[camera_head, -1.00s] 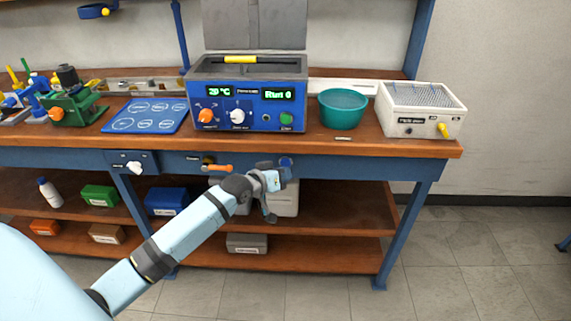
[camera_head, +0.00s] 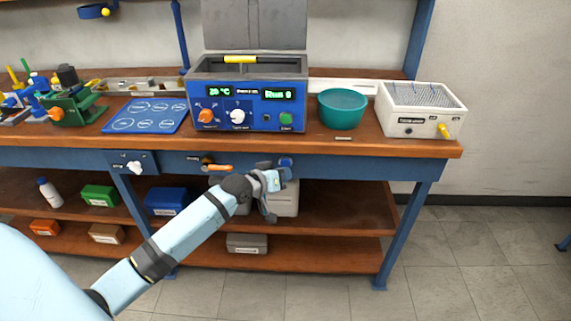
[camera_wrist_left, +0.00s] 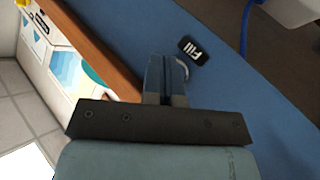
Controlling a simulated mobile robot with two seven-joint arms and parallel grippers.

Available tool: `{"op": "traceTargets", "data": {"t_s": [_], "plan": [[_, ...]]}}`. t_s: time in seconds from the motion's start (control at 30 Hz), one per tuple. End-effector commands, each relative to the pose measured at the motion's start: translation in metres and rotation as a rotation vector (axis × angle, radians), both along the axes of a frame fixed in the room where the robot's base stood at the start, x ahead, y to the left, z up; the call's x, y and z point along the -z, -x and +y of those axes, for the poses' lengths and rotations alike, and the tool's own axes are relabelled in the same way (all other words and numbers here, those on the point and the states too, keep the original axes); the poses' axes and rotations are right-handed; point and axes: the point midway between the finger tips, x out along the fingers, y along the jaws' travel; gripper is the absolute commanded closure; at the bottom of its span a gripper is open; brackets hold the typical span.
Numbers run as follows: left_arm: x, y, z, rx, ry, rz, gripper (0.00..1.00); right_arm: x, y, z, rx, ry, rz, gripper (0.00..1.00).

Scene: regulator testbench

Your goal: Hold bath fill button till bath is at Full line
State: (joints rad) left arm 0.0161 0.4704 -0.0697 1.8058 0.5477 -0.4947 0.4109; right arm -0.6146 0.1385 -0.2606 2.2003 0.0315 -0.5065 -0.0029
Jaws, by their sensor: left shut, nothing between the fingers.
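The bath (camera_head: 245,98) is a blue and grey unit on the bench with its lid up. Its green displays read 20 °C and what looks like Run 0. Its water level and Full line cannot be made out. The blue fill button (camera_head: 286,161) is on the bench's front rail. My left gripper (camera_head: 283,174) is shut and empty, with its tips at the button. In the left wrist view the shut fingers (camera_wrist_left: 165,72) cover most of the button, leaving part of a pale ring beside the black Fill label (camera_wrist_left: 194,49). Contact cannot be told. My right gripper is out of view.
A teal bowl (camera_head: 342,108) and a white box with a yellow tap (camera_head: 420,110) stand right of the bath. An orange-handled valve (camera_head: 217,167) and a white knob (camera_head: 134,167) are on the rail left of my gripper.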

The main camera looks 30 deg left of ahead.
Motion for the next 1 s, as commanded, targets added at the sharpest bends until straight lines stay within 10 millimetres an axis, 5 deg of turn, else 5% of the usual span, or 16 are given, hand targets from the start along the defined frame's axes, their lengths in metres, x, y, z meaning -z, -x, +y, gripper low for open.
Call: {"op": "traceTargets", "data": {"t_s": [1.0], "plan": [[0.0,-0.011,0.006,0.0,0.0,0.0,1.0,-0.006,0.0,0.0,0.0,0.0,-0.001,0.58]]}}
